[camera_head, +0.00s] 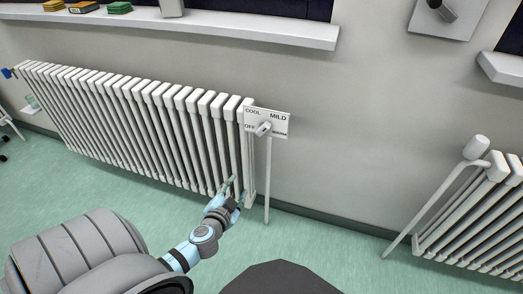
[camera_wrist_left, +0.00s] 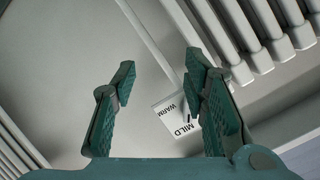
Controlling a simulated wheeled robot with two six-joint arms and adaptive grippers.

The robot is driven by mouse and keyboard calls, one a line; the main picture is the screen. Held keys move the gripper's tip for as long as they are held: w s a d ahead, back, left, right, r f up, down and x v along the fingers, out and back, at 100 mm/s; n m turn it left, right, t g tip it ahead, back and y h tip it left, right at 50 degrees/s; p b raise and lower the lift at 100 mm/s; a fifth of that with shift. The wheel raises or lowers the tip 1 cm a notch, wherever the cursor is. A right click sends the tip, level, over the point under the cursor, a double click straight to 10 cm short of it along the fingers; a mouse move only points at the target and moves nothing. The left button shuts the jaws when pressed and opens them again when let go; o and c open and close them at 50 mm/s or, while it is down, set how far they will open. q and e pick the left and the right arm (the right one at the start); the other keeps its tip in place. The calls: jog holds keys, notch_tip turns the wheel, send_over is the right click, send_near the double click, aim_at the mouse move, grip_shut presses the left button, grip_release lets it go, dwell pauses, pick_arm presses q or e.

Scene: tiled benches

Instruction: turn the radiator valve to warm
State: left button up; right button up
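The radiator valve (camera_head: 263,129) is a small grey knob at the right end of a white ribbed radiator (camera_head: 150,115). It sits on a white label plate (camera_head: 281,118) reading COOL, MILD, OFF and WARM, with WARM partly legible. Which word the knob points at is too small to tell. My left gripper (camera_head: 230,190) is below and left of the valve, apart from it. In the left wrist view the left gripper (camera_wrist_left: 160,68) is open and empty. The label plate (camera_wrist_left: 172,116) shows upside down beyond the fingers; the right finger hides part of it and the knob. My right gripper is not in view.
A thin white pipe (camera_head: 267,180) runs down from the valve to the floor. A second radiator (camera_head: 480,215) with its own white valve head (camera_head: 476,148) stands at right. A windowsill (camera_head: 240,28) runs above. The green floor between the radiators is clear.

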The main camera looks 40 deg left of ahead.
aim_at(261, 133)
pick_arm(q)
jog(key=w+d+r+t, duration=0.2)
jog(key=w+r+t, duration=0.2)
jog(key=r, duration=0.7)
jog(key=x, duration=0.9)
jog(key=b+x, duration=0.1)
jog(key=x, duration=0.3)
jog(key=shift+a+f, duration=0.3)
jog(key=shift+a, duration=0.1)
grip_shut()
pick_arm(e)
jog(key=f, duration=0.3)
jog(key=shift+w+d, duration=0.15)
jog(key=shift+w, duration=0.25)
